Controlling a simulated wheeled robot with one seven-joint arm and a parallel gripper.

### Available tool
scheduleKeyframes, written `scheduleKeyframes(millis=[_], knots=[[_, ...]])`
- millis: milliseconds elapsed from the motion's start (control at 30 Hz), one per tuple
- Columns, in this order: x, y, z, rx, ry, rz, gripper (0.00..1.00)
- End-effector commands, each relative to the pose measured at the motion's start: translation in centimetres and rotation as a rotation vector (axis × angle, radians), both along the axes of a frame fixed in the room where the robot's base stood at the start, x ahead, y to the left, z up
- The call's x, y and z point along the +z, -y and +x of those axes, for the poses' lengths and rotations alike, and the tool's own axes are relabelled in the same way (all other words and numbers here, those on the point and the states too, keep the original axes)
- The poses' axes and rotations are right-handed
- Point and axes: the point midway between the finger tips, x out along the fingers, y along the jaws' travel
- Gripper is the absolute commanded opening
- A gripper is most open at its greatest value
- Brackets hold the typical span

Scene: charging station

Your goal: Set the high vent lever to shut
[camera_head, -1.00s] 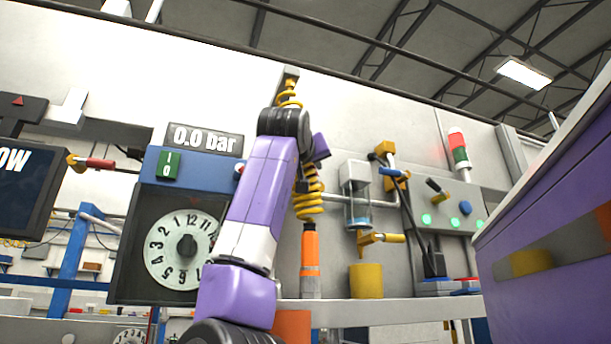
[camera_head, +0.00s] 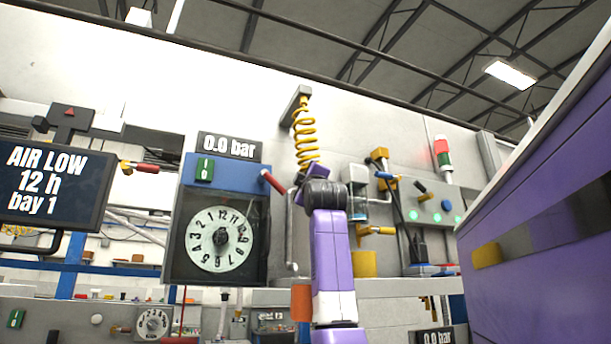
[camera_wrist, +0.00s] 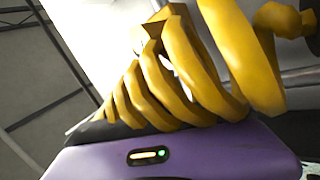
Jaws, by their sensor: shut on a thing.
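A red handle (camera_head: 272,181) with a pale end stands tilted beside the right edge of the blue-topped dial panel. Its lower right end meets my gripper (camera_head: 291,193), whose jaws are shut and appear to hold it; the contact is mostly hidden. My gripper is just below the yellow coiled hose (camera_head: 304,130) in the head view. The hose (camera_wrist: 170,85) fills the middle of the wrist view, close above the purple gripper body, and no fingertips show there. Another red handle (camera_head: 146,168) on a yellow valve is at left, apart from my gripper. I cannot tell which lever is the vent lever.
The dial panel (camera_head: 180,235) has a 0.0 bar display (camera_head: 229,147) above it. A screen (camera_head: 55,185) at left reads AIR LOW, 12 h, bay 1. A purple cabinet (camera_head: 560,235) blocks the right side. A yellow cup (camera_head: 363,264) stands behind my arm.

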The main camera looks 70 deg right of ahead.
Motion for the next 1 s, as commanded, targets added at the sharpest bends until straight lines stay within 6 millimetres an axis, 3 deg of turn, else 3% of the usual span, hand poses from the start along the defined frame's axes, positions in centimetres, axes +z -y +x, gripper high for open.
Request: scheduleKeyframes(millis=[333,900,933,1000], knots=[[-0.92,-0.31,0.37,0.002,-0.11,-0.093,0.0],[-1.02,-0.42,0.52,0.003,-0.13,-0.11,0.0],[-1.03,-0.42,0.52,0.003,-0.13,-0.11,0.24],[-1.02,-0.42,0.5,0.003,-0.13,-0.11,0.38]])
